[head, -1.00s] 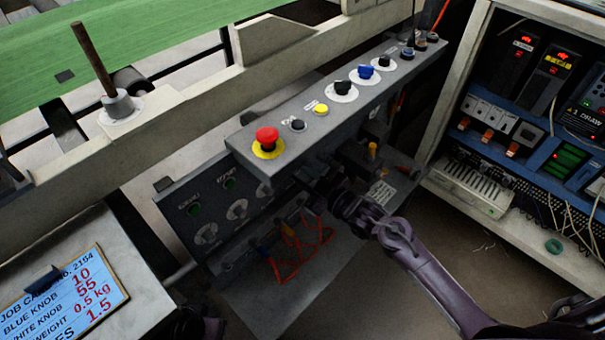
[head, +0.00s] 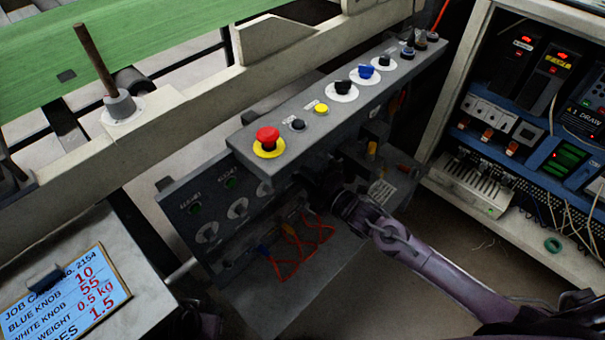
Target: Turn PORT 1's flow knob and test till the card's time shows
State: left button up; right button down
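A grey port panel (head: 222,250) hangs below the sloping control box. It carries small green lamps (head: 195,209) with labels too small to read surely, and a row of pale round knobs (head: 207,232). I cannot tell which knob is PORT 1's. My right gripper (head: 314,184) is dark and reaches under the box's edge, at the panel's right end. Its fingers are in shadow, so their opening and any contact are unclear. My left gripper is out of view.
The control box (head: 330,115) bears a red stop button (head: 267,138), a yellow button (head: 321,109), and black and blue knobs (head: 366,71). Orange-red tubing (head: 290,262) loops below the panel. An open electrical cabinet (head: 455,150) stands at right; floor shows between.

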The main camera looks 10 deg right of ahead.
jog(key=shift+n, duration=0.4)
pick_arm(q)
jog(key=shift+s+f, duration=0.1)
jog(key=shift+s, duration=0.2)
pick_arm(e)
jog(key=c, duration=1.3)
grip_release()
pick_arm(q)
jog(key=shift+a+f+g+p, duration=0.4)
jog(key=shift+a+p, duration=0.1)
jog(key=shift+p, duration=0.05)
pick_arm(e)
jog(key=v, duration=0.7)
jog(key=shift+s+d, duration=0.25)
jog(key=shift+s, duration=0.1)
